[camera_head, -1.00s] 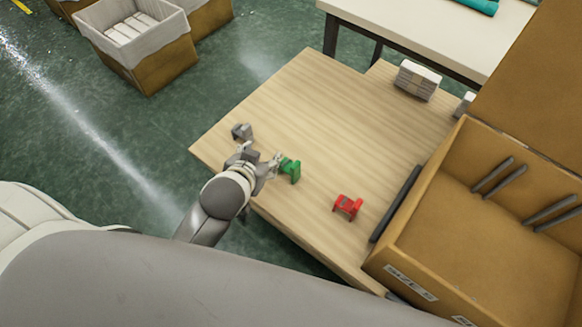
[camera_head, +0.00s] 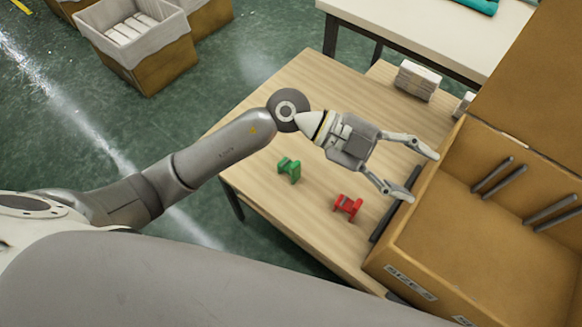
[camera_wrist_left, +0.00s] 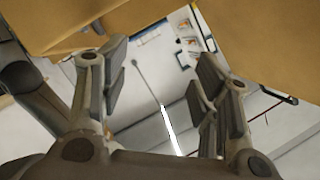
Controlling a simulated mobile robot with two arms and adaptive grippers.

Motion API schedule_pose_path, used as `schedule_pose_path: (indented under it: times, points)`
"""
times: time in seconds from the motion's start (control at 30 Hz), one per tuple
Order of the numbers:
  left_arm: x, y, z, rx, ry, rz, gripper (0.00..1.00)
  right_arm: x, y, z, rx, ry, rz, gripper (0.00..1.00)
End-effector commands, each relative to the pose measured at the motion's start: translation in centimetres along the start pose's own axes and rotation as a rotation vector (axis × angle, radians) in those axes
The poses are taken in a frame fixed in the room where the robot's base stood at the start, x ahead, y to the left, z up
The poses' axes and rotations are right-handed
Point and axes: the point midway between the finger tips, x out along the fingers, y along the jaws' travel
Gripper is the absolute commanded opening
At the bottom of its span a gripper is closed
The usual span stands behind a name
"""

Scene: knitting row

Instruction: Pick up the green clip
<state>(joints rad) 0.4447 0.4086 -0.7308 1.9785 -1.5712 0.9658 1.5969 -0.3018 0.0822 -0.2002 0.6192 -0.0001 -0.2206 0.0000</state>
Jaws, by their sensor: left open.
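The green clip (camera_head: 288,169) lies on the wooden table (camera_head: 262,192) in the head view, left of a red clip (camera_head: 348,206). My left gripper (camera_head: 424,176) is open and empty, raised above the table, with its fingers pointing right toward the cardboard box. It is to the right of the green clip and apart from it. In the left wrist view the open fingers (camera_wrist_left: 158,88) show with nothing between them. The grey clip seen earlier is hidden, apparently behind my arm. My right gripper does not show.
A large open cardboard box (camera_head: 440,225) with several dark rods inside stands on the right of the table. A dark bar lies along its left side. A white stack (camera_head: 417,80) sits at the back. A lined bin (camera_head: 140,50) stands on the floor at upper left.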

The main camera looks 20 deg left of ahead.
Motion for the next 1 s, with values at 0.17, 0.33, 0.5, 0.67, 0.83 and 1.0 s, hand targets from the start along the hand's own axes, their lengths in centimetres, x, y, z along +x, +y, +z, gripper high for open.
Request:
schedule_pose_path:
  times: [0.17, 0.33, 0.5, 0.67, 0.83, 1.0]
  points:
    - [-3.7, 5.2, 7.7, -0.064, -0.380, 0.388, 0.57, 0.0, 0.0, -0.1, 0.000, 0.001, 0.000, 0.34]
    - [-11.1, 6.9, 13.5, -0.180, -0.789, 0.590, 0.57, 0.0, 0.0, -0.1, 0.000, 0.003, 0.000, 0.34]
    - [-16.9, 6.7, 15.8, -0.272, -1.074, 0.656, 0.57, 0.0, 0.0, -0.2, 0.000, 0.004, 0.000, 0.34]
    - [-18.8, 7.1, 16.8, -0.308, -1.171, 0.670, 0.57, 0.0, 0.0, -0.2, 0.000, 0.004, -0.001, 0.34]
    - [-18.2, 8.8, 18.8, -0.312, -1.175, 0.671, 0.57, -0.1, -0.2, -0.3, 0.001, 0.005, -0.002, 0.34]
    - [-17.8, 10.0, 20.2, -0.309, -1.173, 0.669, 0.57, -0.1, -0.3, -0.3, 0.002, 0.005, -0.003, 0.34]
